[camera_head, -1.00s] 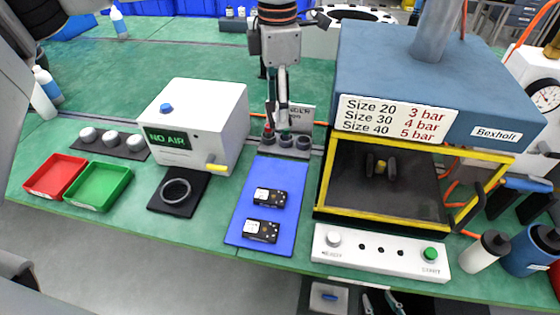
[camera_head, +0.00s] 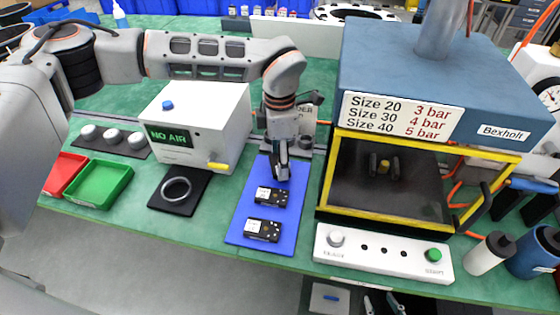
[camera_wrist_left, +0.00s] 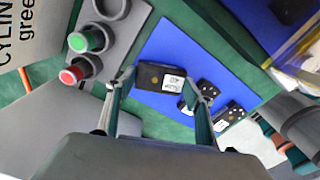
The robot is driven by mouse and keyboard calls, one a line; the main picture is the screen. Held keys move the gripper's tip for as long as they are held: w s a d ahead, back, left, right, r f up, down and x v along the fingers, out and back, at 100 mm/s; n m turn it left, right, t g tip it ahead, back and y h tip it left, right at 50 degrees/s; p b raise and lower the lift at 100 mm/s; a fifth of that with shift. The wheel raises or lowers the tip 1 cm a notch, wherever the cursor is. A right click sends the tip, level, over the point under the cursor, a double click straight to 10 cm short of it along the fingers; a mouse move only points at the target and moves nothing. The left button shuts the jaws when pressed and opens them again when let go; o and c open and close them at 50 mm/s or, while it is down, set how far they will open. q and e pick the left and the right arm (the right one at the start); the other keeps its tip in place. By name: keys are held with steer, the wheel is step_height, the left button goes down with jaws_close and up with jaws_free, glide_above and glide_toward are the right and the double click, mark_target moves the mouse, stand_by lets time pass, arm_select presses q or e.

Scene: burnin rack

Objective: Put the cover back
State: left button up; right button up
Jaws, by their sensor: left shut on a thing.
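My left gripper (camera_head: 282,172) reaches down over the far end of the blue mat (camera_head: 239,228). In the left wrist view its two fingers are shut on a black block (camera_wrist_left: 149,77) with a white label. I cannot tell from its look whether this block is the cover. Its lower side is hidden, and so is any contact with the mat. Two other black labelled blocks lie on the mat, a far one (camera_head: 270,196) and a near one (camera_head: 262,230). My right gripper (camera_head: 381,302) is at the bottom edge, fingers apart, empty.
A grey stand with a green cap (camera_wrist_left: 86,40) and a red cap (camera_wrist_left: 77,71) is behind the mat. A white NO AIR box (camera_head: 215,125) stands left, a yellow-framed press (camera_head: 330,170) right. A white button panel (camera_head: 380,252) lies in front of the press.

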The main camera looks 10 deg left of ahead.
arm_select(q)
steer(key=shift+f, duration=0.6)
steer(key=shift+f, duration=0.1)
steer(key=o, duration=1.1)
steer(key=shift+c, duration=0.2)
step_height(320, 180, up, 12)
